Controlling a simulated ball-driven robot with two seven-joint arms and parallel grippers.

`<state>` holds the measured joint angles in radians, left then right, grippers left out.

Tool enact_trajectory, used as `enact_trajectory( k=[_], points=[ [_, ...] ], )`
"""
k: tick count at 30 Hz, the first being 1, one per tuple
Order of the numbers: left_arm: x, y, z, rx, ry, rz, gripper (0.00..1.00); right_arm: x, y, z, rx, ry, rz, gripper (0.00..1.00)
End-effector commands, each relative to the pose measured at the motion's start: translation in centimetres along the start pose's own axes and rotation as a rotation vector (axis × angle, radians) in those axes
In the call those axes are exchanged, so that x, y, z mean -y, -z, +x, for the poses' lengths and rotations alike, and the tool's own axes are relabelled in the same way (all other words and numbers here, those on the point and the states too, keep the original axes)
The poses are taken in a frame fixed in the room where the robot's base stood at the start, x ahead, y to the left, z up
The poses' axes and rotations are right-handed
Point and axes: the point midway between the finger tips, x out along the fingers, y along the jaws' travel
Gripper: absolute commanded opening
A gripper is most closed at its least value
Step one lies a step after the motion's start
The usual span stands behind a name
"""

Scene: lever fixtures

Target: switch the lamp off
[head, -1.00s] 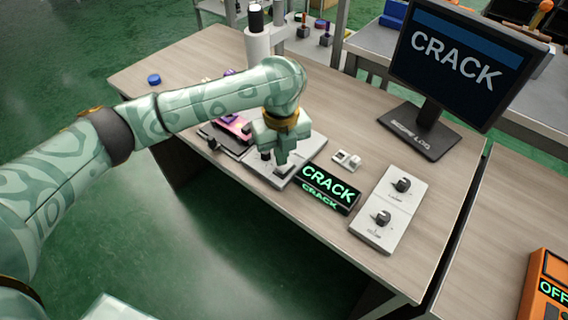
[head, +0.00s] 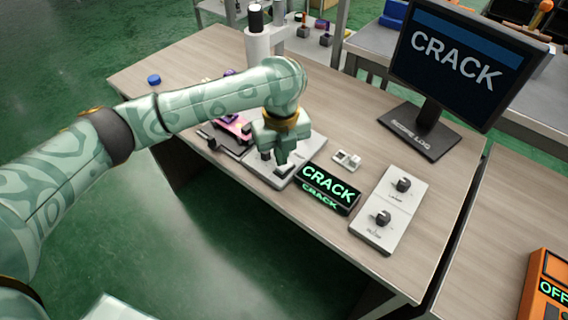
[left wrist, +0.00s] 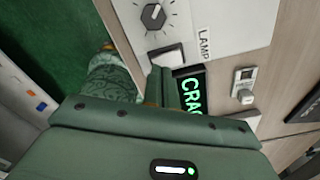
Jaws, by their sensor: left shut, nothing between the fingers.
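A pale panel (head: 262,172) lies on the wooden table. My left gripper (head: 281,160) is shut and empty, pointing down over the panel. In the left wrist view its fingertips (left wrist: 162,76) are right beside the rocker; I cannot tell whether they touch it. The fingers partly hide the switch. No lit lamp can be made out. My right gripper is not in view.
A black display reading CRACK (head: 328,188) stands close right of the gripper. Beyond it are a small white switch (head: 347,160), a two-knob panel (head: 388,210) and a monitor (head: 455,60). A pink device (head: 233,128) lies left. An orange box reads OFF (head: 545,290).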

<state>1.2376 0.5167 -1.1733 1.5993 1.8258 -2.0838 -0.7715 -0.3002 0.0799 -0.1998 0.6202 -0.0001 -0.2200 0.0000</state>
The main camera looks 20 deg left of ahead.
Motion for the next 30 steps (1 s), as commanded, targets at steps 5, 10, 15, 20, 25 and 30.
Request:
enact_trajectory(
  k=[5,10,15,20,25,30],
  points=[
    [0.0,0.0,0.3,-0.001,-0.001,0.0,0.0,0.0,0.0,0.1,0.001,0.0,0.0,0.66],
    [0.0,0.0,0.6,-0.001,-0.001,0.0,0.0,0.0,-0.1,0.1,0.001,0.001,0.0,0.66],
    [0.0,0.0,0.8,-0.001,-0.001,0.0,0.0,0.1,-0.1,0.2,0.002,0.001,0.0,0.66],
    [0.0,0.0,1.1,-0.001,-0.001,0.0,0.0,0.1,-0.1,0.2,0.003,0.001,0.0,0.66],
    [0.0,0.0,1.4,-0.001,-0.001,0.0,0.0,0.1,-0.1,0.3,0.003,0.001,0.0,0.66],
    [0.0,0.0,1.6,-0.001,-0.001,0.0,0.0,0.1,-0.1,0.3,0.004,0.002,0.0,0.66]
  ],
)
